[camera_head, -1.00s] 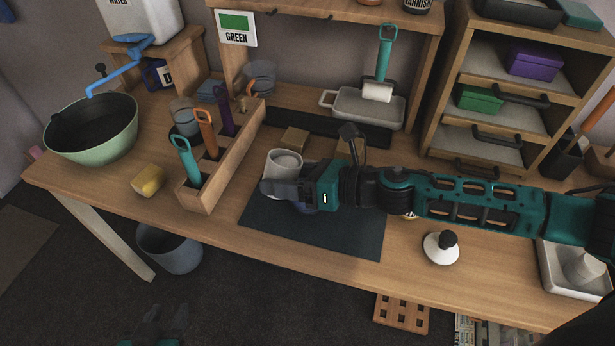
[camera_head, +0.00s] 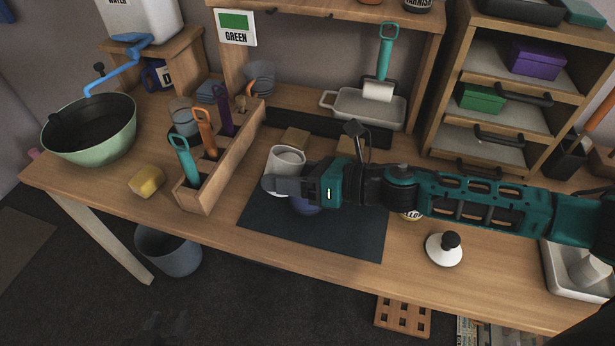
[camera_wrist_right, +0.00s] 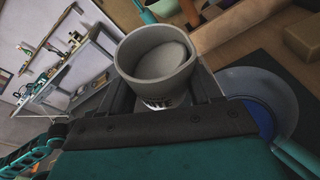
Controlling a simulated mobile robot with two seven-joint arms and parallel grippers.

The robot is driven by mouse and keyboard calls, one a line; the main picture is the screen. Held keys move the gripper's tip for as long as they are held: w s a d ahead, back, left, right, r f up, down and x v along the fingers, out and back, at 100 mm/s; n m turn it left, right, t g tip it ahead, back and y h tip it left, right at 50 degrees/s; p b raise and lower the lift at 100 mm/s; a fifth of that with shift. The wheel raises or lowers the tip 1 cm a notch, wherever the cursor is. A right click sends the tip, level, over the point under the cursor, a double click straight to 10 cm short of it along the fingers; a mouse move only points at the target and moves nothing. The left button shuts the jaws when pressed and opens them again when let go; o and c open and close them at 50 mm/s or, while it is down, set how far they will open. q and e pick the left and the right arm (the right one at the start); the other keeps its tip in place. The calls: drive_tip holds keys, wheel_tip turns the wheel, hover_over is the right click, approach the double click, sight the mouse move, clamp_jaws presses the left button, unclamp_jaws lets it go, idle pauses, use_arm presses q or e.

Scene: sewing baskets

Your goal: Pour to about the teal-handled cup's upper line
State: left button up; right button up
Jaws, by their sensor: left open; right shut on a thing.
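My right gripper (camera_head: 285,188) is shut on a pale grey-white cup (camera_head: 287,158) and holds it above the dark mat. In the right wrist view the cup (camera_wrist_right: 155,65) has dark lettering and a pale surface inside, and looks tilted. A round blue-and-grey vessel (camera_head: 306,206) is partly hidden beneath the gripper; it also shows in the right wrist view (camera_wrist_right: 262,112). A teal bar (camera_wrist_right: 295,157) shows beside it; I cannot tell whether it is the teal-handled cup's handle. No upper line is readable.
A wooden caddy (camera_head: 222,160) holds teal, orange and purple handles left of the mat (camera_head: 340,235). A yellow sponge (camera_head: 147,181), green bowl (camera_head: 90,130) and clear cup (camera_head: 183,115) stand left. A white knobbed object (camera_head: 443,250) and tray (camera_head: 550,265) lie right.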

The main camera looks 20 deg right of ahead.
use_arm(q)
drive_tip(key=shift+f+b, duration=0.35)
drive_tip(key=shift+f, duration=0.05)
use_arm(e)
drive_tip(key=shift+d+r, duration=0.1)
drive_tip(key=shift+w+d+m+y+b, duration=0.15)
drive_tip(key=shift+d+m+y+b, duration=0.2)
drive_tip(key=shift+b, duration=0.5)
drive_tip(key=shift+w+d+r+m+b, duration=0.15)
drive_tip(key=shift+m+b, duration=0.1)
drive_tip(key=shift+b, duration=0.15)
drive_tip(key=shift+d+r+m+y+b, duration=0.1)
drive_tip(key=shift+r+m+y+b, duration=0.1)
drive_tip(key=shift+m+y+b, duration=0.15)
use_arm(q)
drive_tip(key=shift+w+d+f+h, duration=0.15)
drive_tip(key=shift+w+d+f, duration=0.1)
drive_tip(key=shift+f, duration=0.3)
drive_tip(key=shift+w+d+f+h, duration=0.15)
drive_tip(key=shift+d+f, duration=0.1)
drive_tip(key=shift+f, duration=0.25)
use_arm(e)
drive_tip(key=shift+r, duration=0.1)
use_arm(q)
drive_tip(key=shift+f+b, duration=0.15)
drive_tip(key=shift+b, duration=0.3)
use_arm(e)
drive_tip(key=shift+d+r, duration=0.1)
